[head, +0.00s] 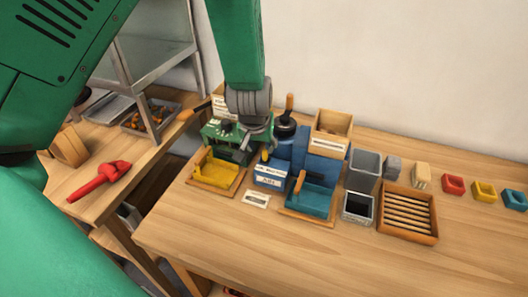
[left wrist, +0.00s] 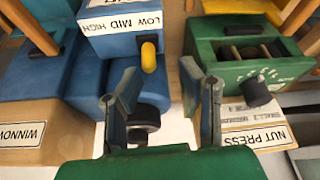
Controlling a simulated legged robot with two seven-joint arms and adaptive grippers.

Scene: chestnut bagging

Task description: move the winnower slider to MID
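The blue winnower (head: 271,177) stands on the table, right of the green nut press (head: 212,131). Its slider is a yellow knob (left wrist: 149,57), seen near the LOW end of the LOW MID HIGH label (left wrist: 124,23) in the left wrist view. The knob also shows at the winnower's left end in the head view (head: 265,155). My left gripper (left wrist: 166,92) is open and empty, fingers wide apart, between winnower and nut press. Its left-hand finger in the wrist view is close to the knob; I cannot tell if they touch. My right gripper is out of view.
A dark round knob (left wrist: 143,118) lies close to one finger. The nut press (left wrist: 225,48) is close on the other side. A yellow tray (head: 214,174), teal tray (head: 310,199) and slatted tray (head: 408,236) stand in front. The table's front right is clear.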

